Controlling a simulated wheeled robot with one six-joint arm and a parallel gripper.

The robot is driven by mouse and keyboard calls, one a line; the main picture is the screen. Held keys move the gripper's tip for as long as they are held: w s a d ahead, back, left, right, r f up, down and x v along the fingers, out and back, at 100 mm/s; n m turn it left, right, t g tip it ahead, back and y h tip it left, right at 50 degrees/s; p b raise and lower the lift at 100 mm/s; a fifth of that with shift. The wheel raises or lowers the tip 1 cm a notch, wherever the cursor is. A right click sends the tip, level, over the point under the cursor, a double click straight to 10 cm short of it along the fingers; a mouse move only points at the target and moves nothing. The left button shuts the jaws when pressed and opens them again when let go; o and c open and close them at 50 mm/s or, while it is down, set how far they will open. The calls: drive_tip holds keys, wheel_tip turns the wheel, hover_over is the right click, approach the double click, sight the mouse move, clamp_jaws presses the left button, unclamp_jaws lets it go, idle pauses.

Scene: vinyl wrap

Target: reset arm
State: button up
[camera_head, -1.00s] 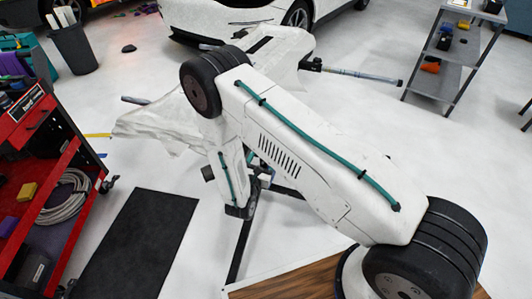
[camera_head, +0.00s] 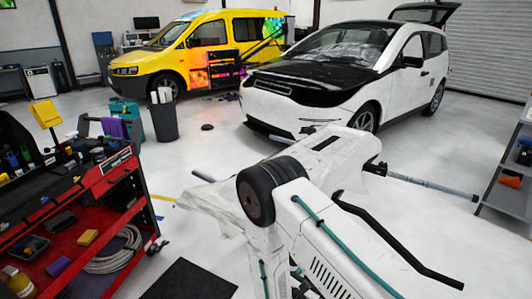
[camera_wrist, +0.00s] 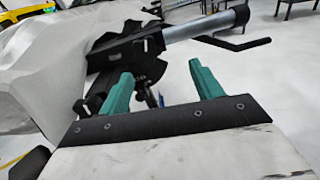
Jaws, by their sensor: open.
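My gripper (camera_wrist: 162,88) shows in the wrist view as two teal fingers set wide apart, with nothing between them. Beyond the fingers is a black stand joint with a grey tube (camera_wrist: 205,25). A white draped part (camera_wrist: 40,65) fills the left of the wrist view. In the head view my white arm reaches up from the bottom edge, and my gripper cannot be made out there. The white draped part (camera_head: 345,148) sits on its stand just behind my arm, partly hidden by it.
A red tool cart (camera_head: 100,215) stands at the left, with a dark mat (camera_head: 190,282) on the floor beside it. A bin (camera_head: 163,120), a yellow van (camera_head: 195,55) and a white car (camera_head: 335,75) are behind. A grey shelf (camera_head: 505,190) is at the right.

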drive_tip(key=s+d+r+m+g+h, duration=0.2)
drive_tip(key=s+d+r+m+g, duration=0.2)
drive_tip(key=r+m+g, duration=0.15)
drive_tip(key=s+d+r+m+g+h, duration=0.2)
drive_tip(key=s+d+r+m+g, duration=0.25)
drive_tip(key=r+g, duration=0.2)
drive_tip(key=s+r+m+y, duration=0.8)
drive_tip(key=s+r, duration=0.2)
drive_tip(key=r, duration=0.5)
drive_tip(key=s+r+m+y, duration=0.8)
drive_tip(key=s+r, duration=0.3)
drive_tip(key=r, duration=0.4)
drive_tip(key=shift+s+a+r+m, duration=0.15)
drive_tip(key=shift+a+r+m, duration=0.05)
drive_tip(key=shift+a+m, duration=0.3)
